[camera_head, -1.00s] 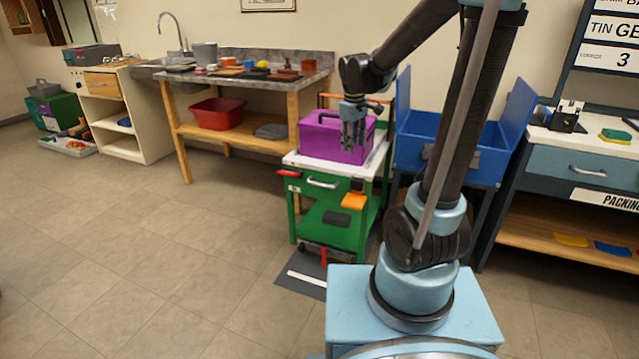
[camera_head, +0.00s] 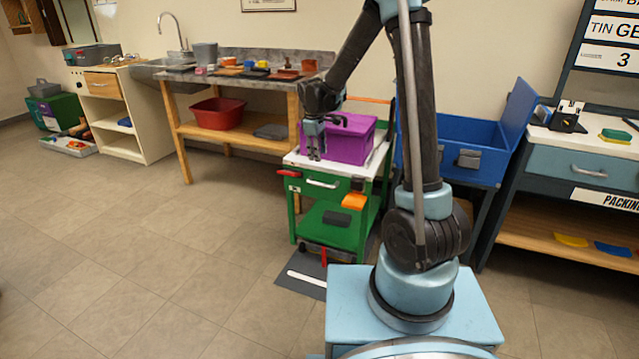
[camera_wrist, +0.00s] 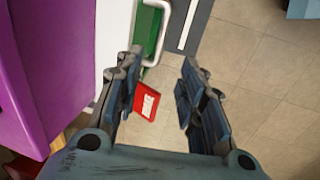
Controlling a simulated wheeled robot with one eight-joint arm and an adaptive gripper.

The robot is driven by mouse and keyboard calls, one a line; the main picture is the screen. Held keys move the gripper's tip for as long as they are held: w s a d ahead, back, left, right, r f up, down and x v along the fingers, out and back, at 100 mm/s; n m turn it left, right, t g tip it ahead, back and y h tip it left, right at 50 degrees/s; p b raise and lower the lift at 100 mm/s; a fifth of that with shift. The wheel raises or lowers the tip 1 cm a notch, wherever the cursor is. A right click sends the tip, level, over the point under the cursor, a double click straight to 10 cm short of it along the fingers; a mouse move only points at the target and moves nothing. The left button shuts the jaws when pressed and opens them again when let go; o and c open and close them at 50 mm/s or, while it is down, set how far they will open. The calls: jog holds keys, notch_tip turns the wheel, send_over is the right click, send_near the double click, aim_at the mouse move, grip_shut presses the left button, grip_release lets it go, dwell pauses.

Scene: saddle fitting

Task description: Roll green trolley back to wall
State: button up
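The green trolley (camera_head: 312,236) stands by the wall, between the wooden workbench and the blue bin. It has a white top (camera_head: 290,159), a pale drawer handle (camera_head: 322,184) and an orange push bar (camera_head: 362,99) at the back. A purple box (camera_head: 350,142) sits on its top. My gripper (camera_head: 315,153) is in front of the purple box, above the front left of the trolley top. In the wrist view my gripper (camera_wrist: 158,92) is open and empty. The handle (camera_wrist: 158,38) and a red tag-like part (camera_wrist: 147,102) lie beyond the fingers.
A dark floor mat with a white stripe (camera_head: 306,278) lies at the trolley's front. The workbench (camera_head: 171,118) with a red basin (camera_head: 217,112) stands left, the blue bin (camera_head: 462,140) right. The floor at left is clear.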

aim_at(319, 183)
jog(key=w+f, duration=0.1)
jog(key=f, duration=0.9)
jog(key=w+d+f, duration=0.1)
jog(key=f, duration=0.4)
jog(key=shift+w, duration=0.3)
grip_shut()
jog(key=shift+a, duration=0.15)
jog(key=shift+d, duration=0.2)
jog(key=w+d, duration=0.4)
jog(key=w, duration=0.6)
jog(key=w+d, duration=0.3)
jog(key=w, duration=0.8)
jog(key=w+d, duration=0.4)
jog(key=w, duration=0.7)
jog(key=shift+w+d, duration=0.2)
jog(key=shift+d, duration=0.15)
